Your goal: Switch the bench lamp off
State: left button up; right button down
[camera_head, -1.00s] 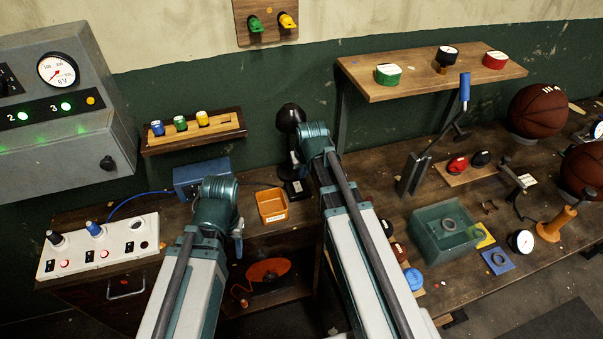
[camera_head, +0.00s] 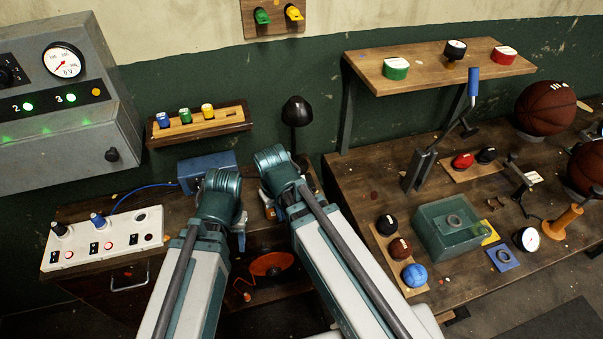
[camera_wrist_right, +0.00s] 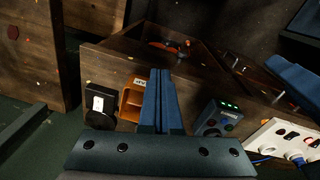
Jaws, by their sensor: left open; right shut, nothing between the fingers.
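The black bench lamp (camera_head: 296,112) stands behind the desk, its shade towards the wall. Its lower part is hidden behind my right arm in the head view. A black lamp base with a white label (camera_wrist_right: 99,101) shows at left in the right wrist view. I cannot tell whether the lamp is lit. My right gripper (camera_wrist_right: 164,100) is shut and empty, its fingers over the orange tray's side, to the right of the lamp base. My left gripper (camera_head: 240,234) hangs over the front of the desk, left of the right one; its fingers are mostly hidden.
The orange tray (camera_wrist_right: 132,92) lies close beside my right fingers. A blue box (camera_head: 205,170) stands behind my left arm. A white switch panel (camera_head: 104,238) is at left. A workbench (camera_head: 350,180) with balls and a green bin (camera_head: 449,228) is at right.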

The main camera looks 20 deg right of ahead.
jog(key=w+d+r+m+t, duration=0.2)
jog(key=w+d+t, duration=0.1)
jog(key=w+d, duration=0.8)
jog(key=w+p, duration=0.1)
jog(key=w, duration=0.3)
jog(key=shift+w+m+y, duration=0.2)
jog(key=shift+m+y, duration=0.1)
jog(key=shift+y, duration=0.1)
jog(key=shift+d, duration=0.1)
jog(key=b+x, duration=0.9)
jog(key=x, duration=0.1)
jog(key=shift+b, duration=0.3)
jog(key=shift+r, duration=0.1)
